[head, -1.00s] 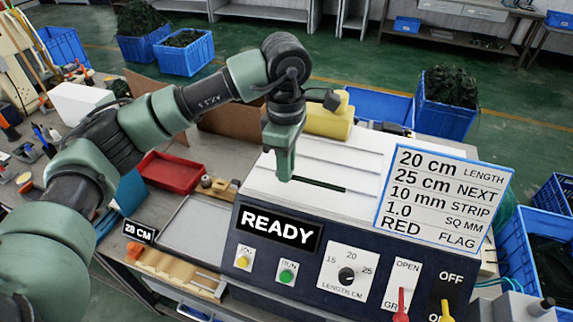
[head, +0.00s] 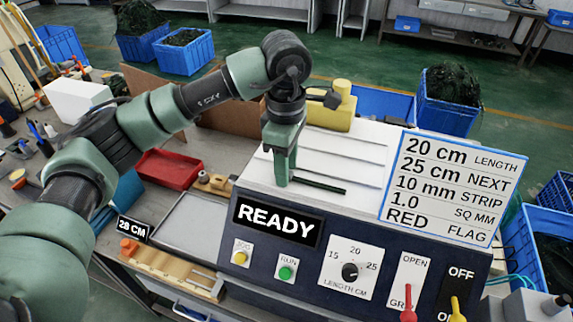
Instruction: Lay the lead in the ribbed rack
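My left gripper (head: 281,183) points down over the left part of the white machine top (head: 372,134). Its fingers show edge-on, so I cannot tell whether they are open or shut. A thin dark strip (head: 320,185) runs right from beside the fingertips across the machine top; I cannot tell whether it is a lead or a slot. The white top has several long parallel ridges or grooves, but I cannot tell whether it is the ribbed rack. No other lead is clear. My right gripper is not in view.
The machine's front panel reads READY (head: 275,220). A white sign (head: 455,188) stands at its right. Left of it are a grey tray (head: 190,222), a red bin (head: 168,168), a 28 CM label (head: 134,229) and a wooden fixture (head: 160,265). Blue crates stand on the floor behind.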

